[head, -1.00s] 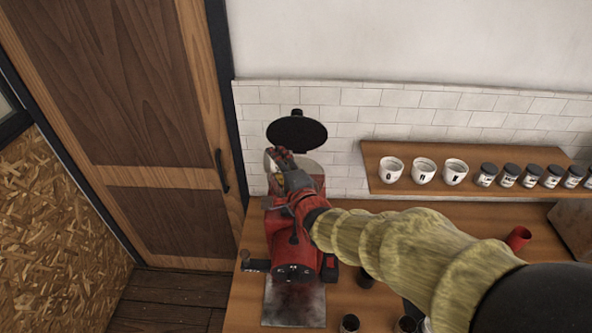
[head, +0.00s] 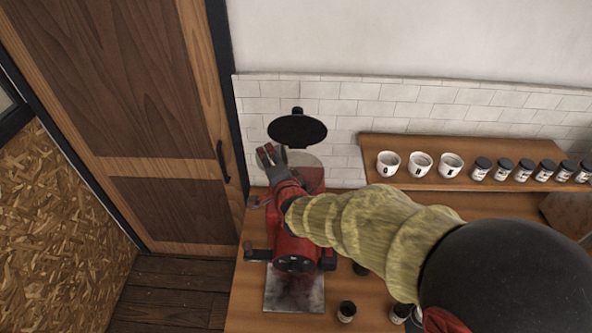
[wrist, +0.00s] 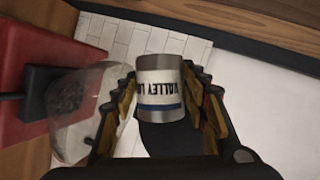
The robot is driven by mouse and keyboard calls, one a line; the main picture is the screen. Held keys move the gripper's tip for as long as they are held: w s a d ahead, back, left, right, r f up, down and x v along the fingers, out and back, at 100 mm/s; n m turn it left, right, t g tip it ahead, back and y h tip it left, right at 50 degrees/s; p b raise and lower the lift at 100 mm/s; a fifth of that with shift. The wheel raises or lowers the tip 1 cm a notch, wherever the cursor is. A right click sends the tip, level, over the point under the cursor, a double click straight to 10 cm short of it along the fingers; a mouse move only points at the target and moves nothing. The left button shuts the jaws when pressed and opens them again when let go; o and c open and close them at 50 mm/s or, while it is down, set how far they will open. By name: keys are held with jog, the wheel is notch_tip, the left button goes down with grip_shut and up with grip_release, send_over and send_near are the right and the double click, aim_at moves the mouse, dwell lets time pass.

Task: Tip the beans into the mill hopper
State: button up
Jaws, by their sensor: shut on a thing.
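The red mill (head: 312,180) stands on the wooden counter against the tiled wall. Its clear hopper (head: 303,158) is on top, with the round black lid (head: 297,130) raised behind it. My gripper (head: 268,156) is at the left side of the hopper. In the wrist view my gripper (wrist: 160,85) is shut on a metal tin (wrist: 158,63) with a white label reading "VALLEY L", upside down in the picture. The hopper (wrist: 72,112) is just left of the fingers there, with a grey patch inside. The tin's contents are hidden, and the tin is not discernible in the head view.
A wall shelf (head: 400,188) at the right holds white cups (head: 420,164) and several dark-lidded jars (head: 503,168). A metal tray (head: 293,290) lies before the mill. A small dark-topped container (head: 346,310) stands beside it. The wooden door (head: 165,215) is at the left.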

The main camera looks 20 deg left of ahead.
jog(key=shift+f+n+h+p, duration=0.2)
jog(key=shift+n+h+p, duration=0.3)
jog(key=shift+p, duration=0.4)
jog(key=shift+a+r+n+h+p, duration=0.15)
jog(key=shift+r+n+h+p, duration=0.3)
jog(key=shift+p, duration=0.75)
jog(key=shift+r+n+h, duration=0.1)
jog(key=shift+n+h, duration=0.25)
jog(key=shift+n, duration=0.3)
jog(key=shift+a+f+n+h, duration=0.2)
jog(key=shift+f+n+h, duration=0.2)
jog(key=shift+n, duration=0.1)
jog(key=shift+s+a+r+n+t+h, duration=0.3)
jog(key=shift+a+r+n+h, duration=0.15)
jog(key=shift+a+n, duration=0.2)
jog(key=shift+s+a+f+n+t+h, duration=0.25)
jog(key=shift+a+f+n+h, duration=0.35)
jog(key=shift+a+n+h, duration=0.25)
jog(key=shift+s+a+f+n+t+h, duration=0.15)
jog(key=shift+a+f+n+t+h, duration=0.1)
jog(key=shift+a+f+n+h, duration=0.5)
jog(key=shift+r, duration=0.2)
